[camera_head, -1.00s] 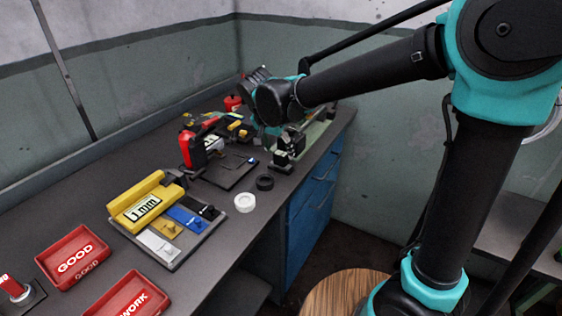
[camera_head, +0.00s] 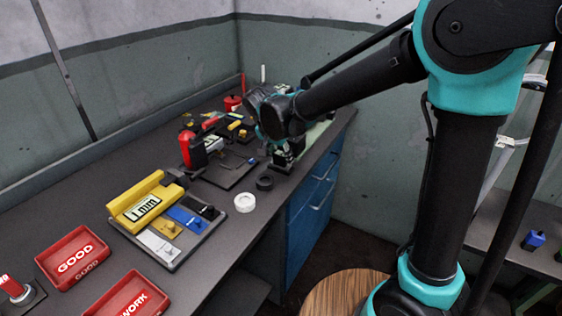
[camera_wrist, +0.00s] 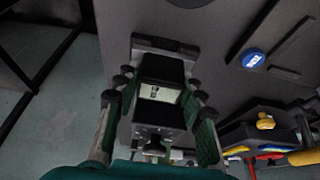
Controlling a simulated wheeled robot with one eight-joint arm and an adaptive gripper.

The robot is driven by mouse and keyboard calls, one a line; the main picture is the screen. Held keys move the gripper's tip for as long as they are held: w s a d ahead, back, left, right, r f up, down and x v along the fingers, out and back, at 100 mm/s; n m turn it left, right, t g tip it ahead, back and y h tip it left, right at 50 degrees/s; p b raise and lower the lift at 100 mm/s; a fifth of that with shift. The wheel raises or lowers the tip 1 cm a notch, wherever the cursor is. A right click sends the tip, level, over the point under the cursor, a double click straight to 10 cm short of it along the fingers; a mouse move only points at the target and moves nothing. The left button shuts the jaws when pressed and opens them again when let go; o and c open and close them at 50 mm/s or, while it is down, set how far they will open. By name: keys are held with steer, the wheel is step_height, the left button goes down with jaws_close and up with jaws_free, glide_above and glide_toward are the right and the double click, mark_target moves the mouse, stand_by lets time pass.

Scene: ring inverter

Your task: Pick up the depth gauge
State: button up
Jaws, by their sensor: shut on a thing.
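The depth gauge (camera_wrist: 158,68) is a dark block-shaped instrument with a pale lit display, seen in the middle of the wrist view. My gripper (camera_wrist: 160,92) is shut on it, with a finger along each side. In the head view the gauge (camera_head: 284,160) shows as a small dark device near the bench's front edge, partly hidden below my gripper. My fingertips are hidden there. I cannot tell whether it is clear of the bench.
Close by lie a black ring (camera_head: 265,183) and a white ring (camera_head: 244,203). A red upright device (camera_head: 192,150) stands to the left. A yellow "1 mm" block (camera_head: 146,202) and a red GOOD tray (camera_head: 73,257) are nearer. The bench's front edge is close on the right.

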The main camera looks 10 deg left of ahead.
steer(key=c, duration=0.3)
steer(key=shift+r, duration=0.1)
